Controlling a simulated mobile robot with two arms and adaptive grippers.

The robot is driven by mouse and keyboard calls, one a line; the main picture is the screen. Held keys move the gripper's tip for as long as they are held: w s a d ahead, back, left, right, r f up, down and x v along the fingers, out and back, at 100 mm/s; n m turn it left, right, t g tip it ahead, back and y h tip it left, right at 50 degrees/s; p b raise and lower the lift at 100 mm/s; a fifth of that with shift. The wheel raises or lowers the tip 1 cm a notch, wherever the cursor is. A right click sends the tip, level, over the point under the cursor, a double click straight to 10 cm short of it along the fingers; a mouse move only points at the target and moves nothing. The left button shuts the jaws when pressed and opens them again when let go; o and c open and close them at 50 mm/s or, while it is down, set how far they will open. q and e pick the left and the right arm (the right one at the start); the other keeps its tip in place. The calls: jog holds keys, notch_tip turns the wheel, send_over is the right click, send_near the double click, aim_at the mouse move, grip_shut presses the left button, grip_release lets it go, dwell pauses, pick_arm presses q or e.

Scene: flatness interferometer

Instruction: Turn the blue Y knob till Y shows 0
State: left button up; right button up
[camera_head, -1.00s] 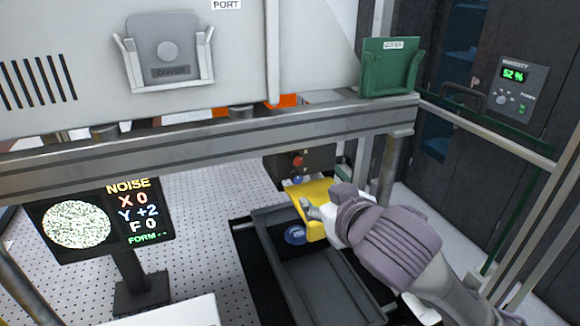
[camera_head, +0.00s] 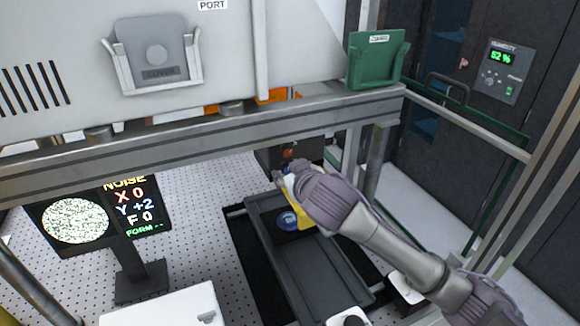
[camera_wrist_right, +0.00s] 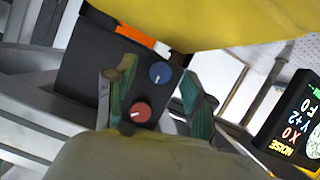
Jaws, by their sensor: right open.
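The blue Y knob (camera_wrist_right: 160,73) sits on a dark control box (camera_wrist_right: 85,65) beside a red knob (camera_wrist_right: 141,112), in the right wrist view. My right gripper (camera_wrist_right: 157,92) is open, its green-sided fingers on either side of the knobs in that view. I cannot tell whether either finger touches the blue knob. In the head view my right gripper (camera_head: 284,177) is at the front of the box and largely hides the blue knob; the red knob (camera_head: 288,153) shows above it. The display (camera_head: 100,215) reads X 0, Y +2, F 0, under NOISE. My left gripper is out of view.
A metal beam (camera_head: 200,140) crosses above. A green cover (camera_head: 376,62) hangs at upper right.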

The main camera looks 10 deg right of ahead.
jog(key=shift+w, duration=0.25)
grip_shut()
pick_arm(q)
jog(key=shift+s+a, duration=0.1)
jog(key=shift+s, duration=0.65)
pick_arm(e)
jog(key=shift+s+a+f+n+t+h, duration=0.1)
jog(key=shift+n+t+h, duration=0.2)
jog(key=shift+n+h, duration=0.75)
jog(key=shift+n+y, duration=0.25)
grip_release()
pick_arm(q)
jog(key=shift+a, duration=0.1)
pick_arm(e)
jog(key=v, duration=1.2)
